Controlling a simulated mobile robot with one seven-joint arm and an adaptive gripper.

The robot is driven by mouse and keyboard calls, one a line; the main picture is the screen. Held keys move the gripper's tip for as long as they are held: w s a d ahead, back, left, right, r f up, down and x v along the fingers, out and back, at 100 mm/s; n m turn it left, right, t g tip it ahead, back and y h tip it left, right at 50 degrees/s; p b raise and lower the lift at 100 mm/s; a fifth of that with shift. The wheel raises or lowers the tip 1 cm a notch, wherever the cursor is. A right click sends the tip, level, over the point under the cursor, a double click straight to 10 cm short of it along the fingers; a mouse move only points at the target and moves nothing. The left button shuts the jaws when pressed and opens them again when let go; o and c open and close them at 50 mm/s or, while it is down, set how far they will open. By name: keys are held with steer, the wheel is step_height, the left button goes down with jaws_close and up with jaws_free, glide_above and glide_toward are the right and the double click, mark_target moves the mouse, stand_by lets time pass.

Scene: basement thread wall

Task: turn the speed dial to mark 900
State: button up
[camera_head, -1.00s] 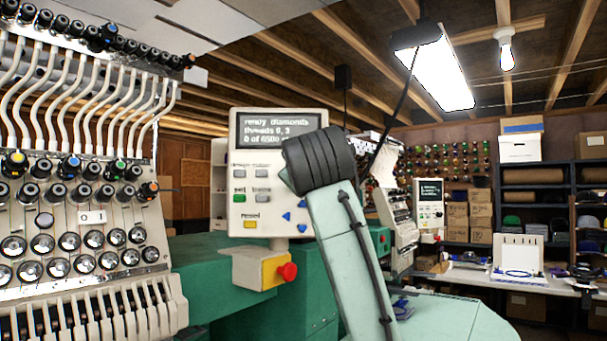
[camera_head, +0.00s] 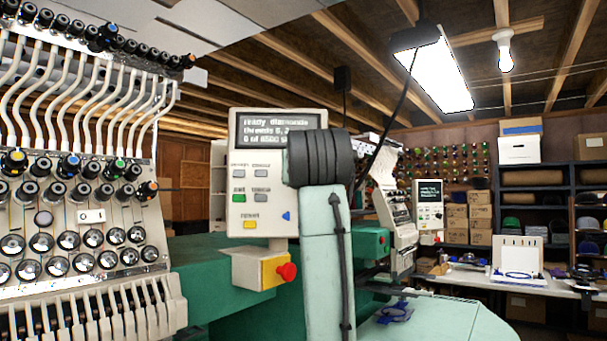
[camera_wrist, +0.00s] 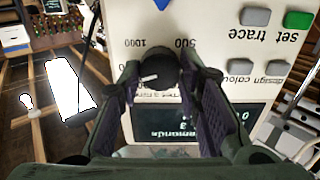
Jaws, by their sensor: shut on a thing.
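The speed dial (camera_wrist: 155,68) is a round black knob with a white pointer line, on the light control panel (camera_wrist: 222,50) in the wrist view, which shows the panel upside down. The pointer lies toward the picture's left. Printed marks 1000 and 500 show beside the dial; I cannot make out a 900 mark. My gripper (camera_wrist: 163,72) is shut on the dial, one dark finger on each side. In the head view the panel (camera_head: 240,180) is partly covered by my arm, which hides the dial and my gripper.
A red stop button (camera_head: 286,271) on a yellow box sits below the panel, close to my arm. The multi-needle embroidery head (camera_head: 85,225) stands at left. Green machine body and table are below. A worktable and shelves are at far right.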

steer(key=shift+m, duration=0.8)
steer(key=o, duration=1.1)
steer(key=shift+o, duration=0.2)
steer(key=s, duration=1.2)
steer(key=shift+d, duration=0.45)
